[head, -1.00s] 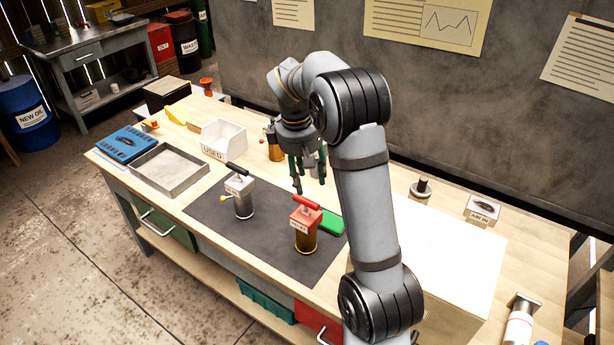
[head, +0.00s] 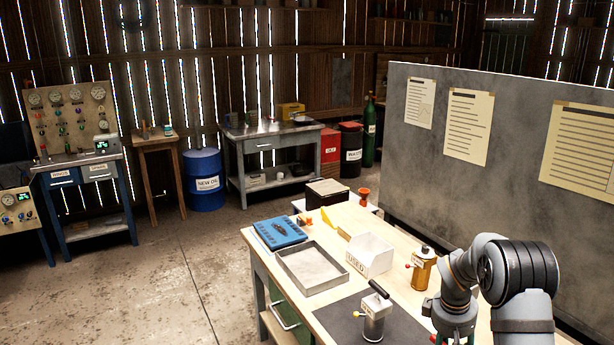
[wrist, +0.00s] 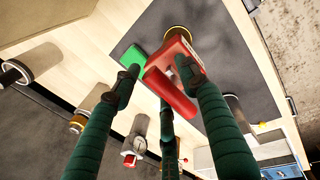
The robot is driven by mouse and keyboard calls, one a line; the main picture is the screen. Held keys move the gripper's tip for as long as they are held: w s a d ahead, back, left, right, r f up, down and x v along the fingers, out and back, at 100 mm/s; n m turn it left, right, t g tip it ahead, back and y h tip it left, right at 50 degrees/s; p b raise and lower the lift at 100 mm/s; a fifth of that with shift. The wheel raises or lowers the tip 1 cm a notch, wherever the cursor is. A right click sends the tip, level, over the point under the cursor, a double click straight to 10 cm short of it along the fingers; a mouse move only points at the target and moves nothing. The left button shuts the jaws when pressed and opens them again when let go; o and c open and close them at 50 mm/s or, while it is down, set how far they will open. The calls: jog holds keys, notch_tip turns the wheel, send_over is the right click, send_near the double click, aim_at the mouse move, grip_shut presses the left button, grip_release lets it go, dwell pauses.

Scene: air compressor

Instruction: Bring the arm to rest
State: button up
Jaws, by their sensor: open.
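My arm shows at the lower right of the head view, bent over the workbench (head: 405,220). My gripper (wrist: 155,85) fills much of the wrist view with its green fingers. The fingers are spread and nothing is seen held between them. A unit with a red top and red handle (wrist: 180,52) lies beyond the fingertips, partly covered by a finger. I cannot tell from this view how far it is from them. In the head view the fingers are mostly cut off by the bottom edge.
On the bench are a silver canister with a black handle (head: 374,318), a brass canister (head: 422,270), a white bin marked USED (head: 370,254), a grey tray (head: 310,285) and a blue case (head: 280,232). A green block (wrist: 133,57) lies near the red-topped unit. A grey panel (head: 480,190) stands behind the bench.

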notch_tip(320, 180, up, 2)
jog(key=shift+w+r+p, duration=0.15)
jog(key=shift+r+p, duration=0.05)
jog(key=shift+p, duration=0.3)
jog(key=shift+r+p, duration=0.5)
jog(key=shift+r, duration=0.2)
jog(key=shift+f, duration=0.1)
